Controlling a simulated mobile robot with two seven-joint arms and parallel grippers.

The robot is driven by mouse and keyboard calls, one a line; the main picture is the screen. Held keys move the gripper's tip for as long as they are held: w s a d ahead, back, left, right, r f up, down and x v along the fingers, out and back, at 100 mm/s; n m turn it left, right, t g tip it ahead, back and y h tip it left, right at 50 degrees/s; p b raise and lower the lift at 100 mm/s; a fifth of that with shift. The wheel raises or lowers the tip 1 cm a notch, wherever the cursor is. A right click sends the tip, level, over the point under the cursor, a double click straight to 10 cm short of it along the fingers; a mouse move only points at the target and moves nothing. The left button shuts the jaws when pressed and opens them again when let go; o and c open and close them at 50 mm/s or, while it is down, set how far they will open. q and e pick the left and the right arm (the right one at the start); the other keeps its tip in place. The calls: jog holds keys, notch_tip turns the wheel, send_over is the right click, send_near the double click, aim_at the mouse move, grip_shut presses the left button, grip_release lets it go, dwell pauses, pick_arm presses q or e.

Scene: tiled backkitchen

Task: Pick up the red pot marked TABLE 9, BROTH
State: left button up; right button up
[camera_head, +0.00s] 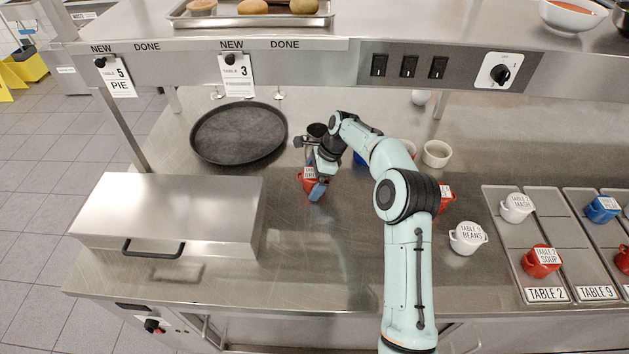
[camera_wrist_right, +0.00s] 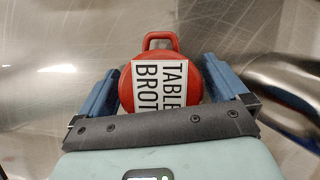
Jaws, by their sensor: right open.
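A red pot (camera_head: 305,184) stands on the steel counter, partly hidden by my right gripper (camera_head: 315,176) in the head view. In the right wrist view the red pot (camera_wrist_right: 132,92) has a white label reading TABLE and BROT; the rest of the label, including any number, is hidden. The blue fingers of my right gripper are open, one on each side of the pot, with the pot's loop handle beyond them. I cannot tell whether the fingers touch it. My left gripper is not in view.
A round black tray (camera_head: 240,133) lies behind left, a steel box (camera_head: 170,212) at the left. White pots, such as the BEANS pot (camera_head: 467,238), stand right of my arm. Trays marked TABLE 2 (camera_head: 546,295) and TABLE 9 (camera_head: 597,293) lie at the right. A shelf (camera_head: 300,62) overhangs the back.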

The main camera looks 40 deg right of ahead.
jog(key=shift+w, duration=0.1)
jog(key=c, duration=1)
jog(key=shift+r, duration=0.1)
jog(key=shift+c, duration=0.8)
